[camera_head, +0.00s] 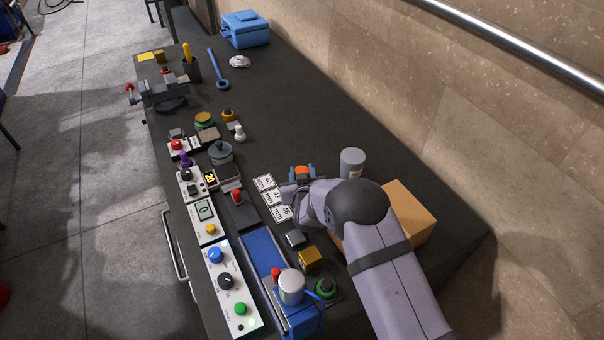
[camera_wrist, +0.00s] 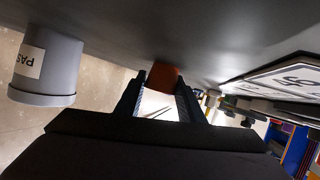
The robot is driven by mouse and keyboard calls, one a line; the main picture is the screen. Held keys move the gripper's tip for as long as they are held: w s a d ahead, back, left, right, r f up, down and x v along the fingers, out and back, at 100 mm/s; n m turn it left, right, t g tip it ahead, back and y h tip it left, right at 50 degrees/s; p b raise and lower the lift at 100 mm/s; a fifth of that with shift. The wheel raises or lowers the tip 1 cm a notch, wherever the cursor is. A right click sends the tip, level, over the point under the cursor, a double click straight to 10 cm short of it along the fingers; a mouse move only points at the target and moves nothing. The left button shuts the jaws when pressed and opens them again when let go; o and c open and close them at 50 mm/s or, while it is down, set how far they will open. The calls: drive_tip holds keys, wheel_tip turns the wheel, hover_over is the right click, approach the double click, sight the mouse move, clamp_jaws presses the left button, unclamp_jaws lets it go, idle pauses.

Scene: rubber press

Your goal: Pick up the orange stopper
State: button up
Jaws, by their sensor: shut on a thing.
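In the wrist view the orange stopper (camera_wrist: 163,77) sits between the tips of the two dark fingers of my gripper (camera_wrist: 162,84). My gripper is shut on it. The wrist view is tilted, and whether the stopper touches the bench I cannot tell. My arm hides part of the bench behind and below the gripper.
A grey canister (camera_head: 352,162) stands just right of my gripper; it also shows in the wrist view (camera_wrist: 48,68). White number cards (camera_head: 274,198) lie just left. A cardboard box (camera_head: 410,208) is partly behind my arm. Control panels line the left edge. The far right bench is clear.

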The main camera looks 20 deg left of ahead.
sight(302, 171)
drive_tip(key=shift+r, duration=0.1)
drive_tip(key=shift+r+b, duration=1.35)
drive_tip(key=shift+r, duration=3.55)
drive_tip(key=shift+r, duration=0.1)
